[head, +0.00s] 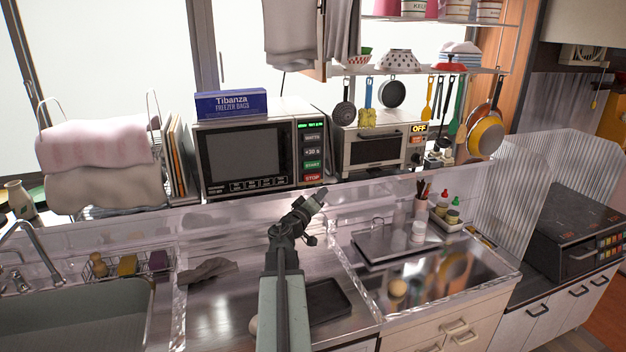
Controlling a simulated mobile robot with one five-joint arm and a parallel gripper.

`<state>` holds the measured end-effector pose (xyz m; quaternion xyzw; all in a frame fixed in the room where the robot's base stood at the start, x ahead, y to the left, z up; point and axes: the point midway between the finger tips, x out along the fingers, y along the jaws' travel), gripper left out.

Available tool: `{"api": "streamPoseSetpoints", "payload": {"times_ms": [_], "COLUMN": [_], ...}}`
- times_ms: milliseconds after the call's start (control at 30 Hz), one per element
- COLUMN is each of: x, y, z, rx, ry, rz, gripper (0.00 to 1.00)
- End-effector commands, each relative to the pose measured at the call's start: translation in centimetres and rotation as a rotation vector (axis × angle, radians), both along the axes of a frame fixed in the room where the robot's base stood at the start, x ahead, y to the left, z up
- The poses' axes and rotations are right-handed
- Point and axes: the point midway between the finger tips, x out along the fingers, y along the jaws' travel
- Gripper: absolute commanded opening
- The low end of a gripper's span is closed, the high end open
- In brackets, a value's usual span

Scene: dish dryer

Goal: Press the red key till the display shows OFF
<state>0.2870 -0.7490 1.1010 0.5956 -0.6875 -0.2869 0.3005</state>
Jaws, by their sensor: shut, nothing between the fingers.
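The microwave (245,152) stands on the ledge behind the sink. Its panel has a lit green display (311,125) whose text is too small to read, and below it a green START key (312,165) and a red STOP key (313,178). A smaller oven (372,150) to its right has a display (418,128) that reads OFF. A dark appliance (572,232) at the far right has several small coloured keys (609,246), too small to tell apart. My gripper (321,192) is shut and empty, just below the STOP key in the picture; I cannot tell if they touch.
A clear splash panel (235,222) runs along the ledge. A tray (385,242), bottles and a rack sit right of my arm. A grey cloth (208,270) lies on the left. Pans and utensils hang above the small oven.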

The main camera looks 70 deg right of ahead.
Motion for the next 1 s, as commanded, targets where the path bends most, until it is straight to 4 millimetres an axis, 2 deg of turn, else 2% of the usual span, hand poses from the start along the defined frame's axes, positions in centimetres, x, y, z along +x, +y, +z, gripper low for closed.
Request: {"api": "streamPoseSetpoints", "payload": {"times_ms": [500, 1000], "x": [4.5, 4.8], "y": [-5.6, -6.1], "z": [0.0, 0.0], "rx": [0.001, 0.001], "ry": [0.0, 0.0], "rz": [-0.001, -0.002], "gripper": [0.0, 0.0]}}
